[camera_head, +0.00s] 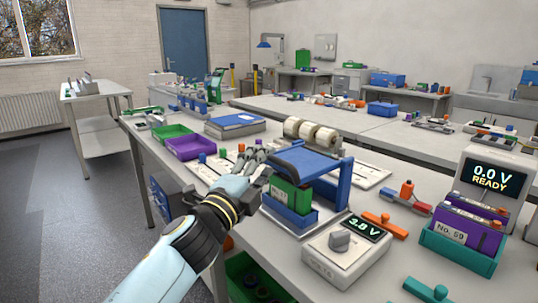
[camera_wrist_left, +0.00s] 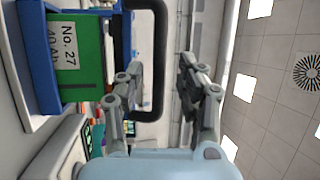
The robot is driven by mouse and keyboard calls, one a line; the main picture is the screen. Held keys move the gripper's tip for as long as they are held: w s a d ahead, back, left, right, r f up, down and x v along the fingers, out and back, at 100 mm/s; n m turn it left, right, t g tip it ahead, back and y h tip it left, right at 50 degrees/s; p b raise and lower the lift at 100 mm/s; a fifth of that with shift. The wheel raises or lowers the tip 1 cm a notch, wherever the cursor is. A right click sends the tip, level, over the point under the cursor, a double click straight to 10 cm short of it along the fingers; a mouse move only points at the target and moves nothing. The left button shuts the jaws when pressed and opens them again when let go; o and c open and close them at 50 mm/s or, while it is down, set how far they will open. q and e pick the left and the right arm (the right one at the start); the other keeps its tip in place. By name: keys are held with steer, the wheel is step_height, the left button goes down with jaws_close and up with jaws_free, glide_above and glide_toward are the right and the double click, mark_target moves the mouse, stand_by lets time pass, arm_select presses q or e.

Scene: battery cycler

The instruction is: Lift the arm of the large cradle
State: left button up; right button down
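The large cradle (camera_head: 318,216) is a blue frame standing on the table, with a green battery (camera_head: 283,193) in it. Its blue arm (camera_head: 312,163) spans the top. In the left wrist view the green battery (camera_wrist_left: 85,48) is labelled No. 27, and a black handle (camera_wrist_left: 160,55) stands out beside it. My left gripper (camera_head: 252,158) is at the left side of the cradle's top. In the wrist view its fingers (camera_wrist_left: 162,75) are apart, with the handle showing between them; I cannot tell whether they touch it. My right gripper is out of view.
A tester (camera_head: 345,255) reading 3.8 V stands in front of the cradle. A teal cradle (camera_head: 455,253) with a purple battery and a 0.0 V READY display (camera_head: 492,177) are at the right. Orange and teal clamps lie nearby. Purple tray (camera_head: 195,146) and rolls (camera_head: 310,133) are behind.

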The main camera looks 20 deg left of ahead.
arm_select(q)
steer(key=shift+x, duration=1.6)
steer(key=shift+c, duration=0.5)
steer(key=shift+f, duration=0.1)
jaws_close()
